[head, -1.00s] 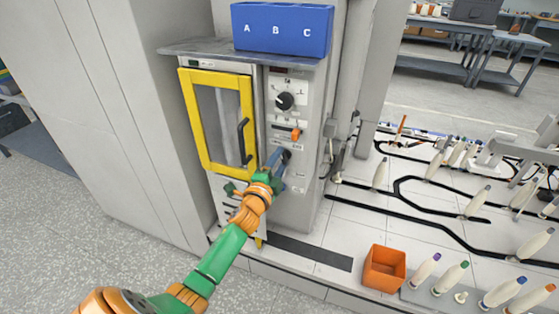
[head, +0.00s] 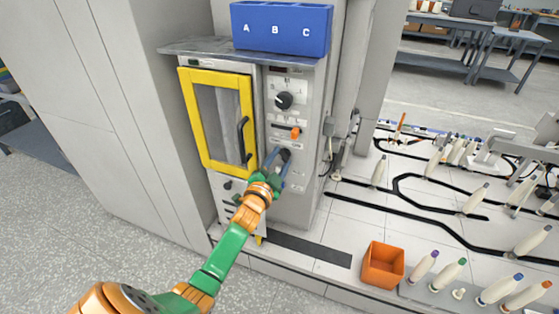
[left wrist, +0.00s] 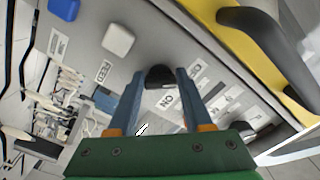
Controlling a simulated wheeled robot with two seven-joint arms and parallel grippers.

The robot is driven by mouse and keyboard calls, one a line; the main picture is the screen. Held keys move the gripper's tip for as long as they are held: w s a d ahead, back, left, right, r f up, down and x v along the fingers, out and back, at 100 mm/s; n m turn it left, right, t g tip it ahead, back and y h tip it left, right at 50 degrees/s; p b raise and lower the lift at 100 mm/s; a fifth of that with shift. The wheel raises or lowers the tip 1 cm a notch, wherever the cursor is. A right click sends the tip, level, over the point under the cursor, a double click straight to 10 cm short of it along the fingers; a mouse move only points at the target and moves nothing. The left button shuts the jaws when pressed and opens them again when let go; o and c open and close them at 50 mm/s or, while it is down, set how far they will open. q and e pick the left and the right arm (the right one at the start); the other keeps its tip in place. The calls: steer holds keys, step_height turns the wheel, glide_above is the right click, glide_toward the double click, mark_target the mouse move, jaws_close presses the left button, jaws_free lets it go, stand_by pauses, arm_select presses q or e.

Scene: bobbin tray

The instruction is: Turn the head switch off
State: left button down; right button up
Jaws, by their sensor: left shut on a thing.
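The dark head switch knob (head: 285,154) is low on the grey control panel, below an orange lever. My left gripper (head: 278,157) reaches it from below, its blue fingers on either side of the knob. In the left wrist view the black knob (left wrist: 159,77) sits between the fingertips (left wrist: 160,84), and the gripper is shut on it. Labels with the letters "ON" (left wrist: 166,102) and "FEED" (left wrist: 104,70) show on the panel near it. The knob's exact pointing is partly hidden by the fingers. My right gripper is not in view.
A larger black dial (head: 285,100) and the orange lever (head: 295,133) are above the knob. A yellow-framed door (head: 189,120) with a black handle stands close left. A blue A-B-C bin (head: 281,45) is on top. An orange box (head: 383,265) and several bobbins stand at the right.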

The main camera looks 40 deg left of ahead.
arm_select(q)
steer(key=shift+r, duration=0.1)
steer(key=shift+c, duration=1.6)
jaws_free()
steer(key=v, duration=0.7)
steer(key=shift+p, duration=0.3)
